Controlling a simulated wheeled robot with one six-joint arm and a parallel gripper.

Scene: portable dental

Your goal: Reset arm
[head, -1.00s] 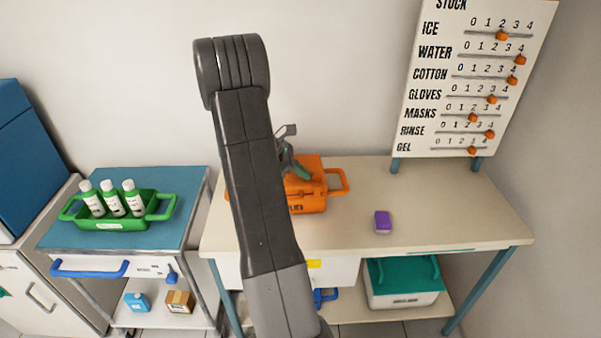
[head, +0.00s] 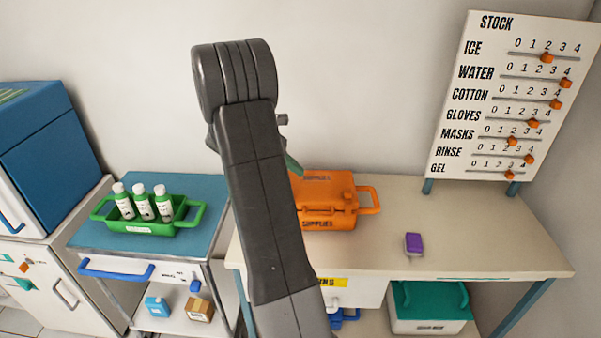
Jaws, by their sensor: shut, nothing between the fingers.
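My arm (head: 258,190) rises through the middle of the head view, its dark grey links bent at a rounded elbow near the top. My gripper (head: 295,167) is mostly hidden behind the arm. Only a grey bit and a greenish tip show at the arm's right edge, in front of the orange supplies box (head: 330,215). The gripper is shut and holds nothing that I can see. I cannot tell its exact distance from the box.
The cream table (head: 480,235) bears the orange box and a purple block (head: 414,243). A green tray (head: 155,229) with three bottles sits on the blue-topped cart (head: 95,235) at left. A stock board (head: 510,100) stands at back right. The table's right part is clear.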

